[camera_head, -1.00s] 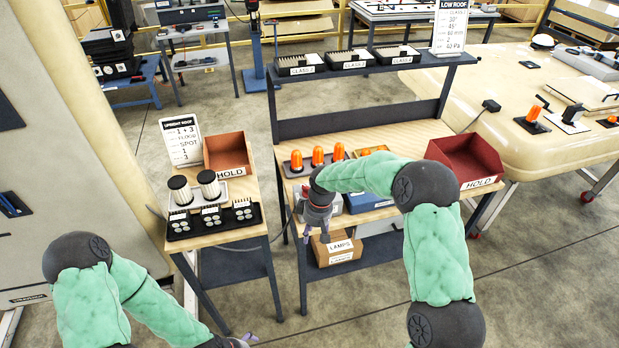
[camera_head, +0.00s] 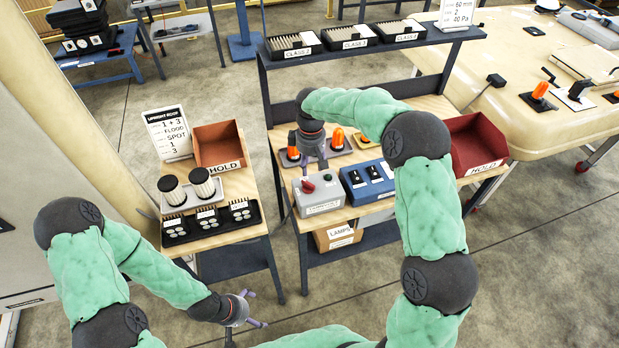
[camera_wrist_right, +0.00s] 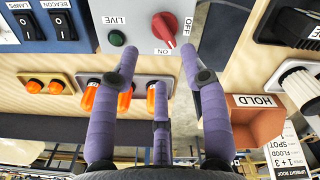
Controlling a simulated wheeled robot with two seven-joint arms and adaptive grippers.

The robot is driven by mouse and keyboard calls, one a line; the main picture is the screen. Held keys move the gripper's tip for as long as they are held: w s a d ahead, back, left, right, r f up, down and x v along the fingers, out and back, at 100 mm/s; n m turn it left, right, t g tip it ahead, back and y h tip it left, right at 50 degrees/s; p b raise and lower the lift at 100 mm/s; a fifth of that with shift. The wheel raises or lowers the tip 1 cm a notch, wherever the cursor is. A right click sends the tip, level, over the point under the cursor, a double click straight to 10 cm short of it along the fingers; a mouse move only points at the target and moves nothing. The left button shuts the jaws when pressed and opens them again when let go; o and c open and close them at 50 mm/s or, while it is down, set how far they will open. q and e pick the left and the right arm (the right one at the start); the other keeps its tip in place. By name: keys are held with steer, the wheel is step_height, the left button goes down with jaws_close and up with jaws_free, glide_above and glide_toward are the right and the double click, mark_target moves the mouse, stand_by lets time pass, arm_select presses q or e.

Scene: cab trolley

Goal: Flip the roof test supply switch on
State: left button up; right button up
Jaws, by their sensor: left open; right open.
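The roof test supply switch appears to be the grey box (camera_head: 319,207) on the middle wooden bench, with a red rotary knob (camera_head: 308,187) on top. In the right wrist view the knob (camera_wrist_right: 164,28) sits by OFF and ON marks, beside a dark green lamp (camera_wrist_right: 117,38) labelled LIVE. I cannot tell for sure which mark the knob points to. My right gripper (camera_head: 315,162) is open and empty, just behind the box; its spread fingers (camera_wrist_right: 158,62) point towards the knob, seemingly apart from it. My left gripper (camera_head: 256,309) is open and empty, low in front of the left bench.
A blue switch box (camera_head: 366,183) stands right of the grey box. Orange beacons (camera_head: 338,138) stand behind on a tray. Red HOLD bins (camera_head: 218,147) (camera_head: 480,145) flank the area. A dark shelf (camera_head: 370,52) rises behind.

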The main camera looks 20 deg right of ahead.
mark_target(310, 183)
step_height(310, 183, down, 9)
steer(key=shift+w, duration=0.1)
stand_by(0.3)
jaws_close()
